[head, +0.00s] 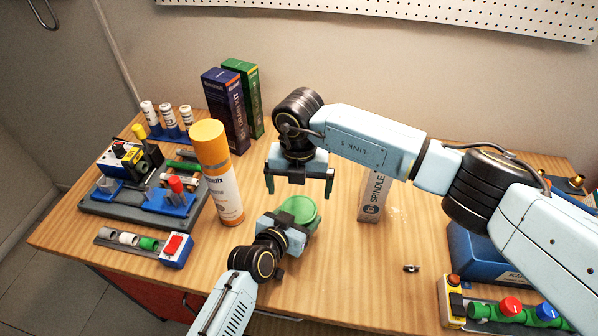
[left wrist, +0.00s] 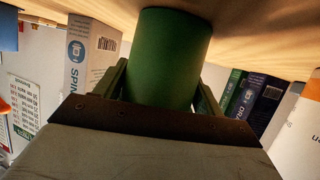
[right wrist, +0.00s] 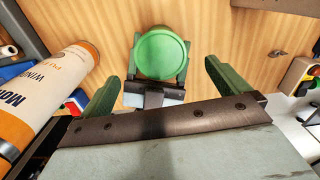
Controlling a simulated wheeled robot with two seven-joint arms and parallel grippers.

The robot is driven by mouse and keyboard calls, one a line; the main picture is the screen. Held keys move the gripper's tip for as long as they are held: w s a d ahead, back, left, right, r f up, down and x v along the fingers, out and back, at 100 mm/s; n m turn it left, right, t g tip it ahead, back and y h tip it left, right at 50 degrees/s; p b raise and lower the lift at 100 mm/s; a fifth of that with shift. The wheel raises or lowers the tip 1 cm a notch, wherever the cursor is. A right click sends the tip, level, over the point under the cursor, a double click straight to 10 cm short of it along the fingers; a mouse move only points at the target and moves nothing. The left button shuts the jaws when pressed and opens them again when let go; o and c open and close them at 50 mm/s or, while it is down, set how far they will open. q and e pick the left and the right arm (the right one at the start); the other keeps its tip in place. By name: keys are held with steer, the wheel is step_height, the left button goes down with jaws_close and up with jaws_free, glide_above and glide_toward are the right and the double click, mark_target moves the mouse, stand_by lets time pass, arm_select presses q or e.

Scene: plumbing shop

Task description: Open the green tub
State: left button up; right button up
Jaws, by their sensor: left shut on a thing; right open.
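The green tub (head: 303,214) stands on the wooden table in front of me, its round green lid on; in the right wrist view the lid (right wrist: 161,54) faces the camera. My left gripper (head: 292,224) is shut on the tub's side; in the left wrist view the tub wall (left wrist: 168,60) sits between its fingers. My right gripper (head: 299,190) is open and empty above the tub, pointing down. In the right wrist view its fingers (right wrist: 158,85) are spread wide, apart from the lid.
An orange-capped canister (head: 218,175) stands left of the tub, close to my right gripper. A white SPINDLE box (head: 372,196) stands to the right. A rack of fittings (head: 143,195) is at the left, a blue bin (head: 478,255) at the right. The front middle is mostly clear.

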mark_target(299, 207)
steer(key=shift+f, duration=2.75)
steer(key=shift+c, duration=0.4)
steer(key=c, duration=1)
steer(key=shift+r, duration=0.1)
steer(key=shift+r, duration=0.15)
steer(key=shift+r, duration=0.95)
steer(key=shift+r, duration=2.05)
arm_select(q)
steer(key=o, duration=1.4)
